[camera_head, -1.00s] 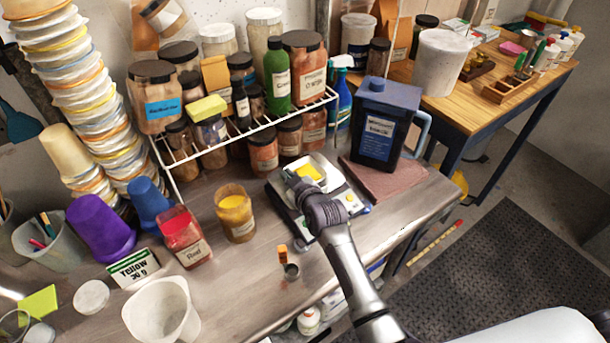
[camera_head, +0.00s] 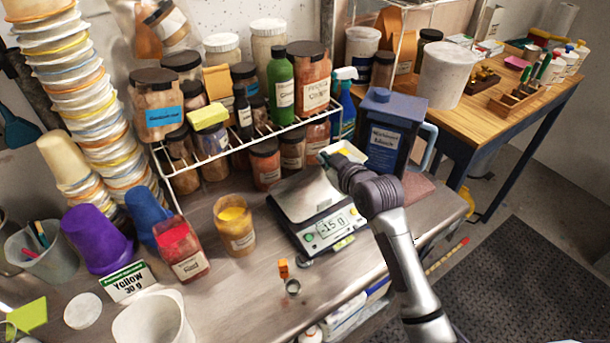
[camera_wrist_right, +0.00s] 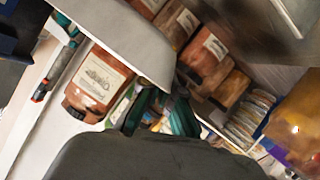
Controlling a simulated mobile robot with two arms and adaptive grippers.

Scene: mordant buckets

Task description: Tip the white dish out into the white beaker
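The white dish (camera_head: 352,149) with yellow powder in it is off the scale, toward its far right corner, partly hidden by my right gripper (camera_head: 330,162). The gripper appears shut on the dish's near edge; its fingertips are mostly hidden. A pale surface, perhaps the dish (camera_wrist_right: 120,35), crosses the upper left of the right wrist view. The white beaker (camera_head: 155,322) stands open on the bench at the bottom left, cut by the frame edge and far from the dish. My left gripper is not in view.
The scale (camera_head: 312,215) has an empty pan and reads about -15.0. A dark blue jug (camera_head: 390,135) stands close behind my right arm.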

